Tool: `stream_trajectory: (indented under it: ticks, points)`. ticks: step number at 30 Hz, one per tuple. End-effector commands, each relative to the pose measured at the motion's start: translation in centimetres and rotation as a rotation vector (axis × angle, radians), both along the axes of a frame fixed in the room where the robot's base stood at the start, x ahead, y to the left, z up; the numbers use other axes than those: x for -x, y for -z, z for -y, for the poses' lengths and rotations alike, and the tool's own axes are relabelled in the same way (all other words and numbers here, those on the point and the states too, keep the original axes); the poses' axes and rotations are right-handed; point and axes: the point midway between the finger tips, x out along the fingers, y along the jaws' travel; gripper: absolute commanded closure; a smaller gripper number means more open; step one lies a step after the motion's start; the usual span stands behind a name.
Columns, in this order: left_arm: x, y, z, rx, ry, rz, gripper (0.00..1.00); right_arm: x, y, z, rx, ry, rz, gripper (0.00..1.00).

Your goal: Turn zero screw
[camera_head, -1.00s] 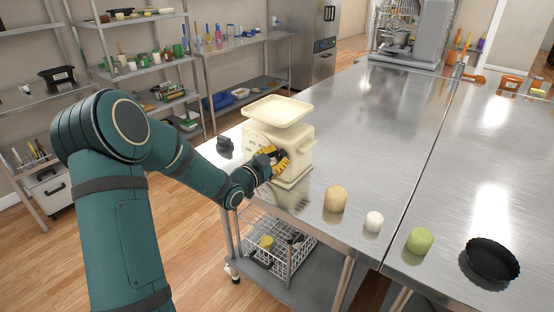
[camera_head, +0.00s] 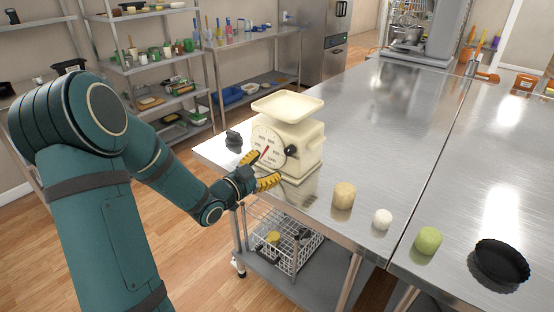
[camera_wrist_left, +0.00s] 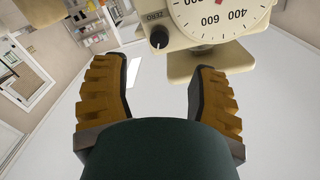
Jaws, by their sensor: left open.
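The cream kitchen scale (camera_head: 304,146) stands on the steel table near its left edge, with a flat tray on top and a round white dial with a red needle. The black zero screw (camera_head: 291,150) sits on the scale's front, right of the dial. In the left wrist view the screw (camera_wrist_left: 159,37) shows beside the word ZERO, on the scale's cream body (camera_wrist_left: 215,60). My left gripper (camera_head: 263,171) is open, with its yellow fingers in front of the scale and apart from the screw. It also shows open and empty in the left wrist view (camera_wrist_left: 160,85). My right gripper is not in view.
A small black object (camera_head: 234,140) stands left of the scale. A tan lump (camera_head: 343,195), a white lump (camera_head: 382,219), a green lump (camera_head: 428,240) and a black fluted pan (camera_head: 499,263) line the front right. The table's middle is clear.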

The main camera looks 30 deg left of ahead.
Motion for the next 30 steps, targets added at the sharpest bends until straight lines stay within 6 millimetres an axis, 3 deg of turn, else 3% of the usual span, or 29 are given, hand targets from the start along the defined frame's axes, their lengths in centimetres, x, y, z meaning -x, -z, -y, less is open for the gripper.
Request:
stream_trajectory:
  ticks: [3,9,30]
  points:
    - [1.7,-0.1,-0.2,-0.001,-0.002,0.0,0.4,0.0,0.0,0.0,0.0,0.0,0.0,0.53]
    - [2.9,-0.1,-0.3,0.0,0.0,0.001,0.4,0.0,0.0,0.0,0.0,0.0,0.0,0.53]
    - [2.9,0.0,-0.3,0.0,0.001,0.0,0.4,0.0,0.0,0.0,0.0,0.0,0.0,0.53]
